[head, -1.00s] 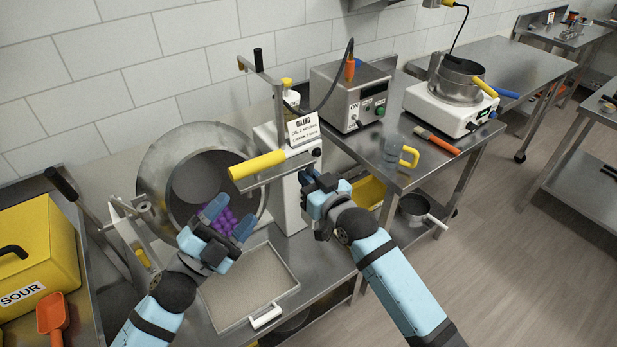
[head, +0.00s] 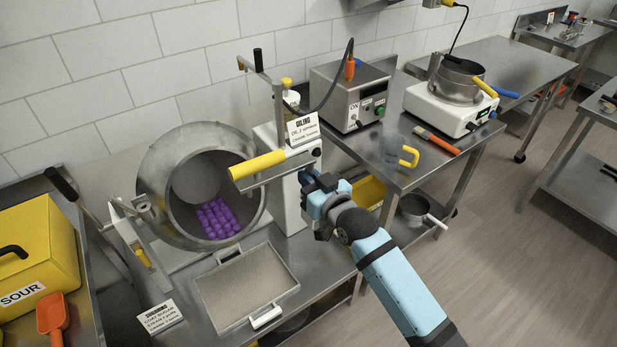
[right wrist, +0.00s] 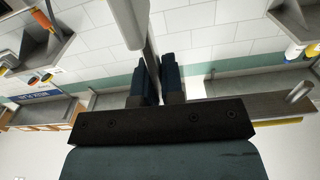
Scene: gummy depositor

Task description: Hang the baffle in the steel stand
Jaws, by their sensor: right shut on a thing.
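A flat steel bar with a thick yellow handle, which looks like the baffle (head: 295,163), stands out in front of the white post of the oiling station in the head view. My right gripper (head: 314,184) is at the bar's right end, below the white sign. In the right wrist view, my right gripper (right wrist: 157,82) is closed on a thin grey plate seen edge-on. A steel frame (head: 128,222) left of the drum may be the steel stand, but I cannot tell for certain. My left gripper is out of view.
A tilted steel drum (head: 160,165) holds purple gummies (head: 218,218). The white post (head: 290,205) is close to my right gripper. A jug (head: 396,154) and control box (head: 340,92) stand to the right.

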